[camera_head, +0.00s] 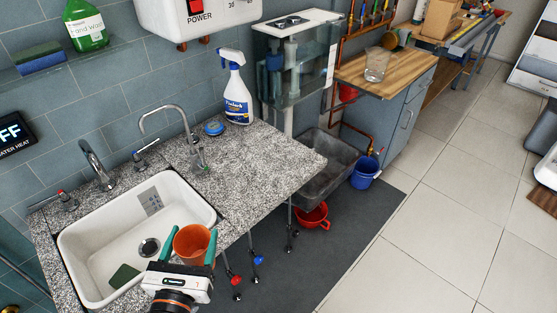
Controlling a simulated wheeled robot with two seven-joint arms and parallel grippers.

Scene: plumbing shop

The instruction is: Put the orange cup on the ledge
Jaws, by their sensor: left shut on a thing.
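The orange cup (190,240) is over the front right part of the white sink basin, at the edge of the granite counter. My left gripper (190,247) has its two green fingers on either side of the cup and is shut on it. The cup's lower part is hidden behind the gripper body. A narrow wall ledge (119,44) at the upper left bears a green hand-wash bottle (86,27) and a blue-green sponge (40,58). My right gripper is not in view.
The sink (110,235) has a dark green pad in it. Taps (98,168) stand along its back. A spray bottle (236,92) and a blue round item (214,128) stand on the counter, whose right part is clear. A white heater (195,15) hangs right of the ledge.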

